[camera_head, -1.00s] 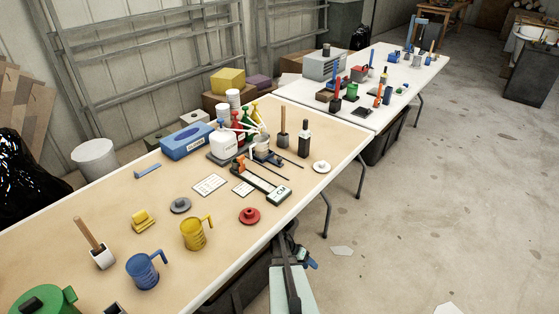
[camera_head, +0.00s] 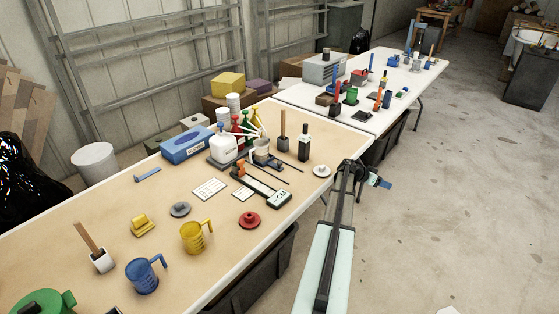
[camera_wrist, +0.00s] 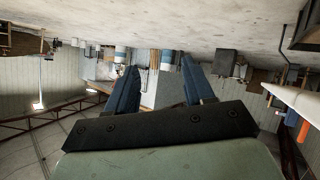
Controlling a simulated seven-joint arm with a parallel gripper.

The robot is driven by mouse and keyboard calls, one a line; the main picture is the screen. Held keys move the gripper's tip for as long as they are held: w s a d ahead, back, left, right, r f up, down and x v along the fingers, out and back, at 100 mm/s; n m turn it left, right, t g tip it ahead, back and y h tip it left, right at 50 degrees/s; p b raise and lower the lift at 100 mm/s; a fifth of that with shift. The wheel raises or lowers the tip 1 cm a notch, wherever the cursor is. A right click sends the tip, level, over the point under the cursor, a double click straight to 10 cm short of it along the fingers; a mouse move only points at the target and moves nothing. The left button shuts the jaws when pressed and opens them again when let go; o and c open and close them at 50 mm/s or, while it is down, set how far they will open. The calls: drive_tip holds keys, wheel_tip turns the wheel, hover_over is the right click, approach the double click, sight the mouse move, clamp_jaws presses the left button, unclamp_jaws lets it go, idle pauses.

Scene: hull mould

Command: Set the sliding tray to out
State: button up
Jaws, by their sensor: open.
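I cannot make out a sliding tray for certain in either view. A grey box-shaped unit with a slatted front (camera_head: 323,69) stands at the back of the white far table; it is too small to tell whether any tray on it is in or out. My gripper (camera_head: 382,182) is off the right edge of the near table, apart from everything on it. In the wrist view my gripper (camera_wrist: 160,82) shows two blue fingers spread apart with nothing between them.
The near tan table (camera_head: 90,213) holds a blue mug (camera_head: 142,275), a yellow mug (camera_head: 192,238), a red lidded disc (camera_head: 249,220), a scale marked CM (camera_head: 277,199) and several bottles. Open concrete floor (camera_head: 460,200) lies to the right. The wrist picture looks upside down.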

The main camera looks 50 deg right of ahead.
drive_tip(key=w+r+n+t, duration=0.1)
drive_tip(key=w+r, duration=0.6)
drive_tip(key=r, duration=0.3)
drive_tip(key=w+r+n+t, duration=0.1)
drive_tip(key=w+r+t, duration=0.1)
drive_tip(key=w+r, duration=0.6)
drive_tip(key=w+a+r+n+t+y, duration=0.1)
drive_tip(key=w+a+r+t+y, duration=0.2)
drive_tip(key=w+a, duration=0.4)
drive_tip(key=w+a+r+t+y, duration=0.25)
drive_tip(key=w+a+r, duration=0.3)
drive_tip(key=w, duration=0.35)
drive_tip(key=n+y, duration=0.4)
drive_tip(key=n, duration=0.2)
hover_over(279, 162)
wheel_tip(279, 162, down, 4)
drive_tip(key=shift+h, duration=0.25)
wheel_tip(279, 162, down, 13)
drive_tip(key=shift+s+f, duration=0.15)
drive_tip(key=shift+f, duration=0.05)
drive_tip(key=shift+c, duration=0.2)
clamp_jaws()
